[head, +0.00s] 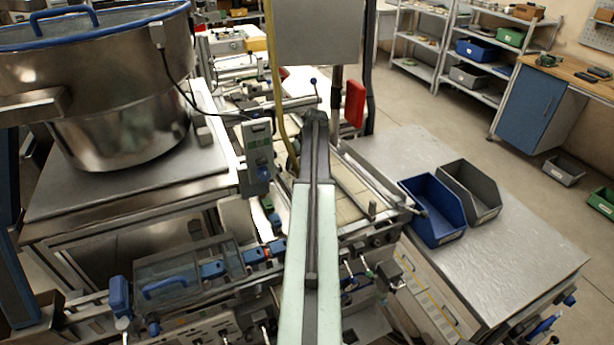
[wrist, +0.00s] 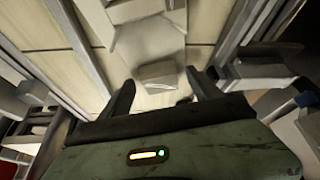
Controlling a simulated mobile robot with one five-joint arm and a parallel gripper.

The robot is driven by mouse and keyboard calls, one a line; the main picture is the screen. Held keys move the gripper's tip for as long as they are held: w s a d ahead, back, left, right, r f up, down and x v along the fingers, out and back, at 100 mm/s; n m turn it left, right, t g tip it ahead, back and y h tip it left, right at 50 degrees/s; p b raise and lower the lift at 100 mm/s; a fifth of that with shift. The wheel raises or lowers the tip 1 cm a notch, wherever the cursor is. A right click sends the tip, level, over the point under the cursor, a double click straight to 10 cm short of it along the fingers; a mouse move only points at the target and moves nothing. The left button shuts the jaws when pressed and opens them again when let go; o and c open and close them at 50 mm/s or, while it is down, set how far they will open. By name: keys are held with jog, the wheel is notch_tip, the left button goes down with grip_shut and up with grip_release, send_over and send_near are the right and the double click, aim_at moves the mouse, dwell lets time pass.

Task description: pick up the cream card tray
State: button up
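In the wrist view my gripper (wrist: 160,79) is open, its two dark fingers spread apart. A pale, cream-grey angular piece (wrist: 148,42) with a small block at its near end shows ahead of and between the fingers. It may be the cream card tray, but I cannot tell for sure. No contact with the fingers is visible. Cream panels (wrist: 40,25) lie beneath it. In the head view my arm reaches forward over the machine and hides the spot under it; the tray cannot be made out there.
A machine frame with rails (head: 385,195) surrounds the reach area. A control box (head: 257,150) stands close left of my arm. A large metal bowl (head: 110,80) is farther left. Blue (head: 432,212) and grey (head: 470,190) bins sit on the right bench (head: 530,255), which has free room.

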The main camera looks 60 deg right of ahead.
grip_shut()
jog(key=shift+r+p, duration=0.65)
notch_tip(320, 180, up, 3)
jog(key=p, duration=0.3)
jog(key=shift+r, duration=0.1)
jog(key=s+a, duration=0.1)
jog(key=s, duration=0.4)
jog(key=s+a, duration=0.1)
jog(key=s, duration=0.4)
jog(key=s+a+p, duration=0.1)
jog(key=s, duration=0.4)
jog(key=shift+s+a+r, duration=0.15)
jog(key=shift+s+r, duration=0.2)
